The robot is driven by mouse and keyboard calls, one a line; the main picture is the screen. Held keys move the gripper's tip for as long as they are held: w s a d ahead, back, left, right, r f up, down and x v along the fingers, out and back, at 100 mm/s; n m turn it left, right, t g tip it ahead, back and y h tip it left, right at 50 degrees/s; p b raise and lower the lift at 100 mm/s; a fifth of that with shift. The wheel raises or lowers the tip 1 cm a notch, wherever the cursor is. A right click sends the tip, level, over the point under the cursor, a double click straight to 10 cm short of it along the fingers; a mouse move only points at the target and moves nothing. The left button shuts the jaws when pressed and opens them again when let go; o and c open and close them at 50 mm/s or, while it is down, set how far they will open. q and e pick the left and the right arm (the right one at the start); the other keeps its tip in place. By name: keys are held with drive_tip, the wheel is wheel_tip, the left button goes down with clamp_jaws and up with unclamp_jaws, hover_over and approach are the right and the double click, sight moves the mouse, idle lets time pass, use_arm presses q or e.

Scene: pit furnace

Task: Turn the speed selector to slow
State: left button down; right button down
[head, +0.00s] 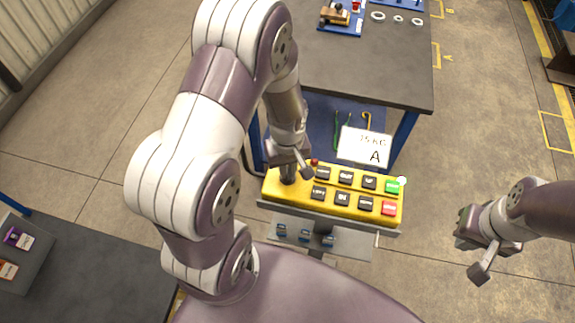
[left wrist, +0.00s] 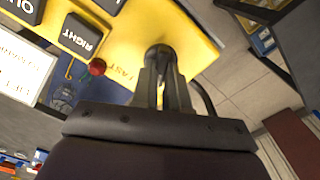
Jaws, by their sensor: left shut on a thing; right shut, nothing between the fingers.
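The yellow control box (head: 333,206) stands in front of the workbench, with black buttons and a green and a red button at its right end. The dark speed selector (head: 288,179) is at the box's left end. My left gripper (head: 290,166) reaches down over it and is shut on it. In the left wrist view the fingers (left wrist: 160,76) close around the selector and hide most of it. The word FAST (left wrist: 123,66) shows on the yellow face beside them. The selector's pointing direction is hidden. My right gripper (head: 477,252) is shut and empty, over the floor to the right.
A small red knob (head: 314,162) sits by the box's back edge, close to my left gripper. A white sign (head: 364,146) reading 75 KG A stands behind the box. A grey shelf (head: 345,244) with blue items lies in front.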

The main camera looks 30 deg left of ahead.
idle(0.4)
use_arm(q)
drive_tip(key=c, duration=1.1)
unclamp_jaws()
drive_tip(key=shift+c, duration=0.2)
wheel_tip(320, 180, up, 13)
drive_tip(key=b, duration=0.1)
drive_tip(key=shift+f, duration=0.2)
